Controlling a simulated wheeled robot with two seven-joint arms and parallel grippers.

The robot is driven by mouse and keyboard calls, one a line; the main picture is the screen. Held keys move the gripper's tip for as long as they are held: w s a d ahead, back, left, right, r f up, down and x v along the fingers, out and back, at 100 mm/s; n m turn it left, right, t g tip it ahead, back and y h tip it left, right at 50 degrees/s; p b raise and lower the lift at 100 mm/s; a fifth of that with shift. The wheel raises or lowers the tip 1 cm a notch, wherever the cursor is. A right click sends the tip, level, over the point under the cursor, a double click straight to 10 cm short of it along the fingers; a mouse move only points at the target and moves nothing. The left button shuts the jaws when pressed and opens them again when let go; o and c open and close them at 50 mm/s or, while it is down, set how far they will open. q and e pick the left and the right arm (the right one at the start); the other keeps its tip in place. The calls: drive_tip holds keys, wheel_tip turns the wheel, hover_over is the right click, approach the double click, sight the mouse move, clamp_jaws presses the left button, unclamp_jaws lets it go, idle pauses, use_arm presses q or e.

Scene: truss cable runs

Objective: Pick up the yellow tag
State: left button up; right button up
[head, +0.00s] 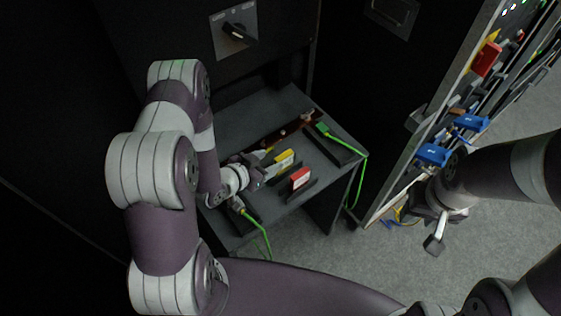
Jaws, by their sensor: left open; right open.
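The yellow tag (284,158) stands upright in a dark slotted holder on the small dark table in the middle of the head view. My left gripper (259,175) is just to the left of the tag, low over the table, and open. I cannot tell whether its fingers touch the tag. My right gripper (428,223) is open and empty at the right, beside the open rack and away from the table.
A red tag (300,178) stands in a holder in front of the yellow tag. Green cables (323,130) hang over the table's right and front edges. The rack frame at right carries blue clips (433,154), a red piece (487,59) and cables. A dark cabinet with a rotary switch (238,34) stands behind.

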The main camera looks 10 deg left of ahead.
sight(279, 159)
use_arm(q)
drive_tip(key=w+d+f, duration=0.2)
drive_tip(key=w+d, duration=0.1)
drive_tip(key=shift+d+p, duration=0.1)
drive_tip(key=shift+p, duration=0.2)
drive_tip(key=shift+a, duration=0.35)
drive_tip(key=c, duration=0.3)
drive_tip(key=shift+d, duration=0.15)
clamp_jaws()
